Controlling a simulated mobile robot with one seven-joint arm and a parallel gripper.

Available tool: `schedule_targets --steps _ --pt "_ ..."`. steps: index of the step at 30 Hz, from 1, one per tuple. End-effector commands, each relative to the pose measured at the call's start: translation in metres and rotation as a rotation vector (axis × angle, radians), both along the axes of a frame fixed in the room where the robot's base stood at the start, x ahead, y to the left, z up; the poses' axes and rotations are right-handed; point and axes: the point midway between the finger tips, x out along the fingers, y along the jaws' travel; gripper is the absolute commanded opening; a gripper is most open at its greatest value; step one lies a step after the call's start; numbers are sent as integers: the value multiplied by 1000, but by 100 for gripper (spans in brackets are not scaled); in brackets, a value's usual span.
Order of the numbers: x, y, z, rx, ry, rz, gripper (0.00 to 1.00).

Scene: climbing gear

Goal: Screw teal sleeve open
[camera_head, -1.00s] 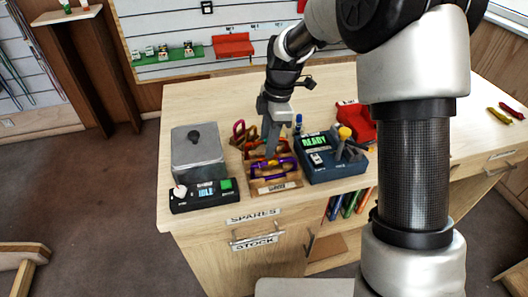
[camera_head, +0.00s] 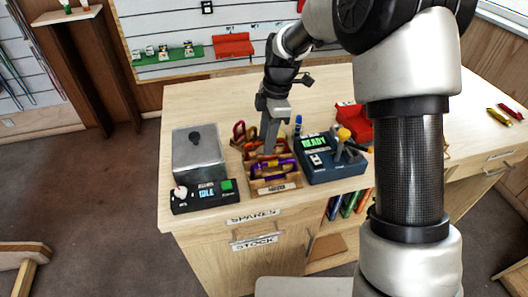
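A wooden tray (camera_head: 277,187) on the counter holds several small carabiner-like pieces, among them a purple one (camera_head: 273,171) at the front and an orange-red one (camera_head: 268,157) behind it. I cannot make out a teal sleeve at this size. My gripper (camera_head: 268,146) points down over the back of the tray, its fingertips close to the orange-red piece. Whether it touches or grips anything is too small to tell. The fingers hide part of the tray's back.
Left of the tray stand a grey metal box (camera_head: 198,153) and a black device (camera_head: 204,196) reading IDLE. On the right are a blue device (camera_head: 331,166) reading READY and a red item (camera_head: 356,124). Counter behind the tray is mostly clear.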

Motion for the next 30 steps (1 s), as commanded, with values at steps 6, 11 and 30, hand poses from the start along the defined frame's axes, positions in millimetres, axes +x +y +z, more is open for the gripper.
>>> schedule_targets --steps 6,11,30 --pt "1 0 10 1 -3 0 34" --pt "1 0 16 1 -3 0 34" --pt "0 -1 23 0 -3 0 34"
